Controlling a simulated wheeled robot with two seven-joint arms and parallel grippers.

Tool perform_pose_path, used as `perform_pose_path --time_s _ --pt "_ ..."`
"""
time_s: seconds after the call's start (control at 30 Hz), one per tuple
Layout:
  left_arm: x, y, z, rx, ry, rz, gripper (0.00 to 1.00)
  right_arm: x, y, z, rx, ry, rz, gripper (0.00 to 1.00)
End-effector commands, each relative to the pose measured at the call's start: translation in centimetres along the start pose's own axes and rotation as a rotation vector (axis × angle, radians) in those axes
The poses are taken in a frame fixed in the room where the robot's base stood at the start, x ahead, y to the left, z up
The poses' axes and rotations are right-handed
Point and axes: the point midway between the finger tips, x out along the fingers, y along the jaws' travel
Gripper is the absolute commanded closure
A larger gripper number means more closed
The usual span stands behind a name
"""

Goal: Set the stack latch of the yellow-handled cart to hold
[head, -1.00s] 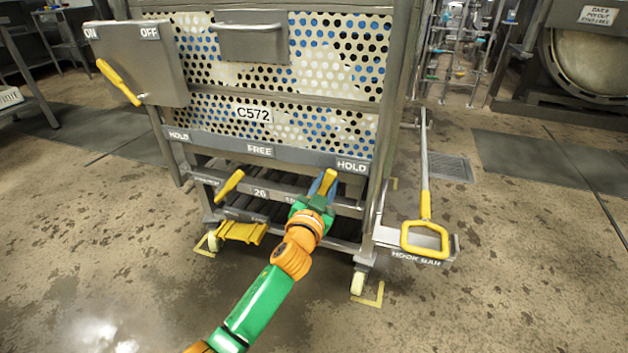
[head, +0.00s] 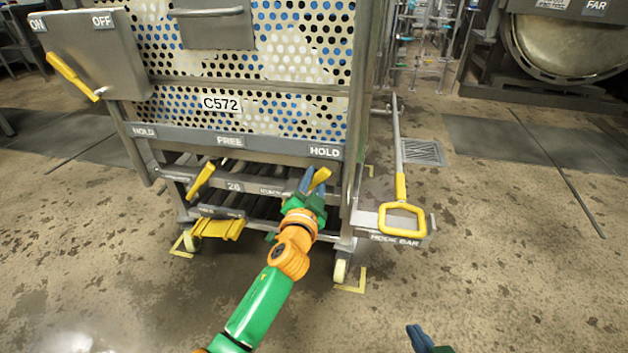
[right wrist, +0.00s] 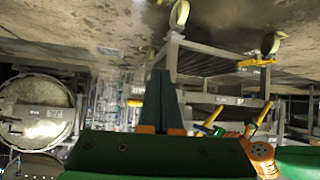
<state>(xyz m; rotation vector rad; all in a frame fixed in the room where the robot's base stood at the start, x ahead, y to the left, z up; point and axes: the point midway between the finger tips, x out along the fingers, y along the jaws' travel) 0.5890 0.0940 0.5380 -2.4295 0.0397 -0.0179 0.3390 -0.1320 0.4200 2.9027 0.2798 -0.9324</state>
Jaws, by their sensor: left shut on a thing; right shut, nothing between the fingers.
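The cart C572 (head: 302,112) stands in front of me. Its label strip (head: 232,141) reads HOLD, FREE, HOLD. My left gripper (head: 311,182) is shut on a yellow lever (head: 320,178) below the right HOLD label (head: 325,152). The lever's tip leans up and right; the fingers hide its lower part. A second yellow lever (head: 202,179) stands free to the left, below and between the left HOLD and FREE. My right gripper (head: 413,331) is at the bottom edge, empty and apart from the cart; its closed fingers show in the right wrist view (right wrist: 160,95).
A yellow pedal (head: 218,228) sits low on the cart. A yellow-handled hook bar (head: 402,215) stands at the cart's right. An ON/OFF box (head: 92,58) with a yellow lever is at upper left. The floor at right is open.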

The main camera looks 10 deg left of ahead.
Motion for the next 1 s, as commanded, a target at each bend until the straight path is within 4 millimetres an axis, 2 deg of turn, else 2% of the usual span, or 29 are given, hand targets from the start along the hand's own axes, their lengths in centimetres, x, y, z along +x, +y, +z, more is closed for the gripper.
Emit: perform_pose_path --time_s 0.2,0.23,0.3,0.33,0.67,0.77,1.0 --pt "-0.1 0.2 0.1 0.003 -0.002 0.005 1.00 0.0 0.0 0.0 0.000 -0.001 0.000 1.00" --pt "-0.1 0.2 0.1 0.003 -0.002 0.005 0.62 0.0 0.0 0.0 0.000 -0.001 0.000 1.00" --pt "0.0 0.2 0.1 0.003 -0.002 0.004 0.43 0.0 0.0 0.0 0.000 -0.001 0.000 1.00" --pt "0.0 0.2 0.1 0.002 -0.002 0.004 0.40 0.0 0.0 0.0 0.000 -0.001 0.001 1.00" --pt "-0.1 0.1 0.0 0.001 -0.001 0.002 0.40 0.0 0.0 0.1 0.001 -0.007 0.001 1.00" --pt "-0.6 0.1 0.0 0.001 -0.002 0.003 0.40 -0.4 0.1 1.8 0.003 -0.091 0.001 1.00" --pt "-2.5 0.0 -0.1 -0.001 -0.002 0.004 0.40 -2.4 0.5 7.3 0.017 -0.382 0.008 1.00"
